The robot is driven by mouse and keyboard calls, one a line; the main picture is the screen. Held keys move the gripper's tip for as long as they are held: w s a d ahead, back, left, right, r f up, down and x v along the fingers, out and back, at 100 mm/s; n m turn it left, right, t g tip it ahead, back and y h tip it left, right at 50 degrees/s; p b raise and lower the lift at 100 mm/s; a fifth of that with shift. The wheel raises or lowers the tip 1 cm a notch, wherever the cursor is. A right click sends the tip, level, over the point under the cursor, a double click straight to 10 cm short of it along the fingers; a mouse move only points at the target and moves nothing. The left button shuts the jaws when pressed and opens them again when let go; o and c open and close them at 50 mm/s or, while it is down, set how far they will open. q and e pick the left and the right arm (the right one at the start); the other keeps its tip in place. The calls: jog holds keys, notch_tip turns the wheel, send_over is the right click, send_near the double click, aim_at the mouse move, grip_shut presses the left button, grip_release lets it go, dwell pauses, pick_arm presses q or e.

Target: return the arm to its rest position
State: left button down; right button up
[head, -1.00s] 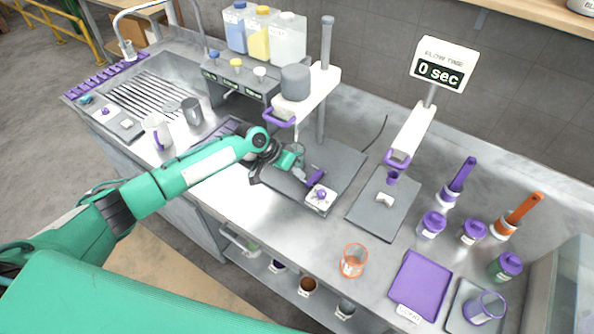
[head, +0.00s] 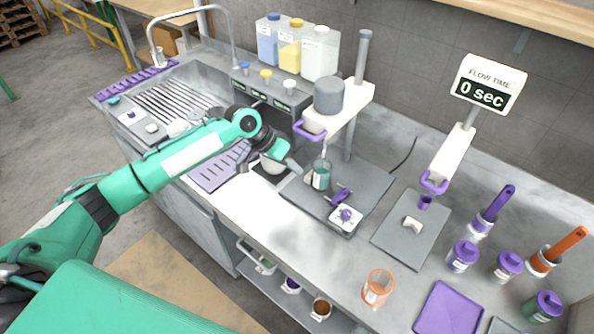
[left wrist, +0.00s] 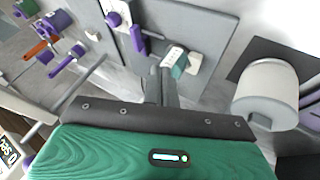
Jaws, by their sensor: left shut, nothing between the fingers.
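My left arm reaches in from the left in the head view, over the counter's front. My left gripper (head: 293,168) is shut and empty, just left of a glass beaker (head: 321,176) with teal contents. The beaker stands on a grey plate (head: 372,182) under a stirrer stand, apart from the gripper as far as I can tell. In the left wrist view, the closed fingers (left wrist: 160,88) point toward the plate, with nothing held. My right gripper is out of view.
A purple-handled item (head: 341,195) and a white block with a purple knob (head: 346,218) are on the plate. The stirrer head (head: 328,95) stands above. An orange-rimmed glass (head: 378,288) is at the front. A sink (head: 178,103) lies behind the arm. The counter's front middle is clear.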

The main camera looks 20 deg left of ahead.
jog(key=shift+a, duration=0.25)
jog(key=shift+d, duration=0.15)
